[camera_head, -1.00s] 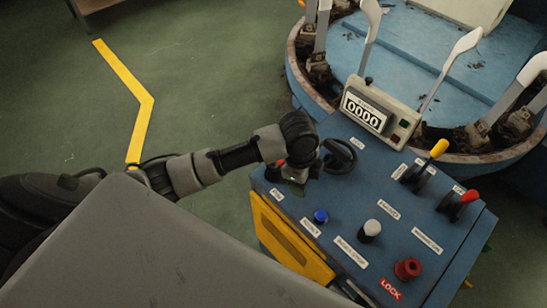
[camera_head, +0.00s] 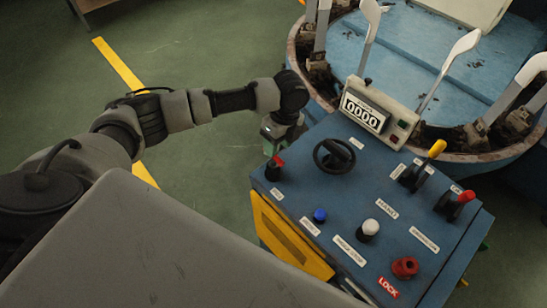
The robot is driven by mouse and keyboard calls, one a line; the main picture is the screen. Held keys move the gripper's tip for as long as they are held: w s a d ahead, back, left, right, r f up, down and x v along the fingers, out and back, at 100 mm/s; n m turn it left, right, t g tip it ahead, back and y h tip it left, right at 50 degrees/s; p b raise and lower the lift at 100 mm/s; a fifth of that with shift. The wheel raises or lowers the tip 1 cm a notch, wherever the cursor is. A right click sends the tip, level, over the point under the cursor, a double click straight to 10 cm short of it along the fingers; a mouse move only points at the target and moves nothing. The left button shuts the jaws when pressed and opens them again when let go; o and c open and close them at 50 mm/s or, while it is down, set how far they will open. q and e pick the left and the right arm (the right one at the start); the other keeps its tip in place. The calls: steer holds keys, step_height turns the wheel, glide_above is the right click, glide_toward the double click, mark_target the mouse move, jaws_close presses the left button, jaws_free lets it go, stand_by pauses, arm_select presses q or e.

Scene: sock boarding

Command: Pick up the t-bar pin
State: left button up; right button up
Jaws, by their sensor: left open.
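I cannot make out a plainly T-shaped pin. A red round part (camera_head: 405,267) stands by the LOCK label at the near edge of the blue control panel (camera_head: 330,205). A small black part with a red top (camera_head: 275,166) stands at the panel's left corner. I cannot tell whether either is the t-bar pin. My left gripper (camera_head: 270,146) is open and points down, just beyond the panel's left edge, near the red-topped part and apart from it. Its fingertips are small and partly hidden. My right gripper is not in view.
The panel carries a black handwheel (camera_head: 334,156), a blue button (camera_head: 320,215), a white knob (camera_head: 369,229), a yellow lever (camera_head: 436,149) and a red lever (camera_head: 466,197). A counter box (camera_head: 364,112) stands behind them. The round machine with pale upright forms (camera_head: 463,55) lies beyond. Green floor is clear at left.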

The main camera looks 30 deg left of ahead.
mark_target(274, 164)
arm_select(q)
steer(key=shift+s+a+f+p, duration=0.1)
steer(key=shift+s+f+p, duration=0.1)
steer(key=shift+f, duration=0.55)
steer(key=shift+s+a+f+p, duration=0.1)
steer(key=shift+s+f+p, duration=0.1)
steer(key=shift+f, duration=0.6)
steer(key=shift+s+f+p, duration=0.15)
steer(key=shift+f+p, duration=0.05)
steer(key=shift+f, duration=0.55)
jaws_close()
